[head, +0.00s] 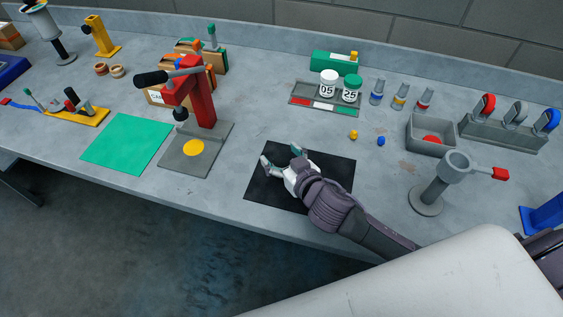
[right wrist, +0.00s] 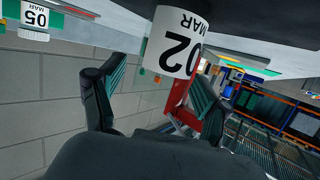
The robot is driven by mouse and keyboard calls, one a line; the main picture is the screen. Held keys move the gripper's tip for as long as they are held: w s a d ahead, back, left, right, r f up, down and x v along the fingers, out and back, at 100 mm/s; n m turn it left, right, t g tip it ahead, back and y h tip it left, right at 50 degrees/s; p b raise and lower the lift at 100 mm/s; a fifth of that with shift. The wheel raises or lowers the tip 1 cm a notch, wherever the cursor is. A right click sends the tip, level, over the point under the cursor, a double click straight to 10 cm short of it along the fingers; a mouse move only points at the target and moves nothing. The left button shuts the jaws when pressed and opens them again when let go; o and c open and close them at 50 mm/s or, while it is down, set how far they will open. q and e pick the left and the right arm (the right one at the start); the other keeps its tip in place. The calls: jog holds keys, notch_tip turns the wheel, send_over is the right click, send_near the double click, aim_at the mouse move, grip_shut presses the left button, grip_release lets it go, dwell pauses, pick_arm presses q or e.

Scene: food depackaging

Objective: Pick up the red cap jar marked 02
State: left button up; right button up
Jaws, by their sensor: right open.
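The white jar marked 02 (right wrist: 175,42) shows upside down at the top of the right wrist view, with its label facing the camera. I cannot make out its cap there. In the head view I cannot clearly tell the jar from my right gripper (head: 281,157), which is low over the black mat (head: 335,170). My right gripper (right wrist: 158,72) is open, with its two teal-padded fingers apart and the jar appearing between and beyond their tips. I cannot tell whether they touch it. My left gripper is out of view.
A grey tray (head: 298,102) behind the mat holds jars marked 05 (head: 328,84) and 25 (head: 351,89). A red press (head: 200,100) stands left of the mat. A grey bin (head: 432,133) and a round holder (head: 430,190) stand to the right.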

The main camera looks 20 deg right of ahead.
jog(key=c, duration=1.2)
jog(key=shift+c, duration=0.3)
jog(key=shift+r, duration=0.2)
